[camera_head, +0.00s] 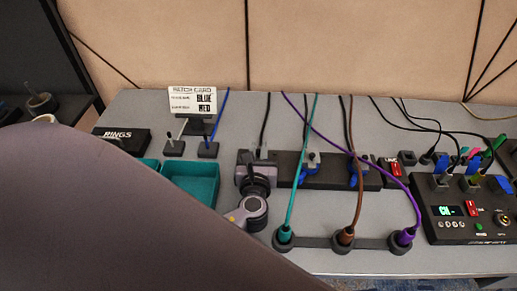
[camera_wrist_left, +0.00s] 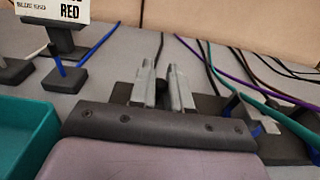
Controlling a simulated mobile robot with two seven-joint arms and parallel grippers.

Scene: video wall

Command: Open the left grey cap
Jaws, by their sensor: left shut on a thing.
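A dark strip (camera_head: 333,180) lies across the middle of the grey table, with blue and grey fittings (camera_head: 309,165) along it. My left gripper (camera_head: 255,162) is over the strip's left end. In the left wrist view its two grey fingers (camera_wrist_left: 165,80) stand close together, with a small dark piece (camera_wrist_left: 165,92) in the narrow gap. It is shut on what seems to be the left grey cap, which the fingers and palm mostly hide. I cannot tell how far the cap is tilted. My right gripper is not in view.
Teal, brown and purple cables cross the strip to plugs (camera_head: 284,238) in a front bar (camera_head: 318,244). A black control box (camera_head: 462,210) stands at right. A teal tray (camera_head: 190,180), small stands and a card (camera_head: 192,101) are left. My arm covers the lower left.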

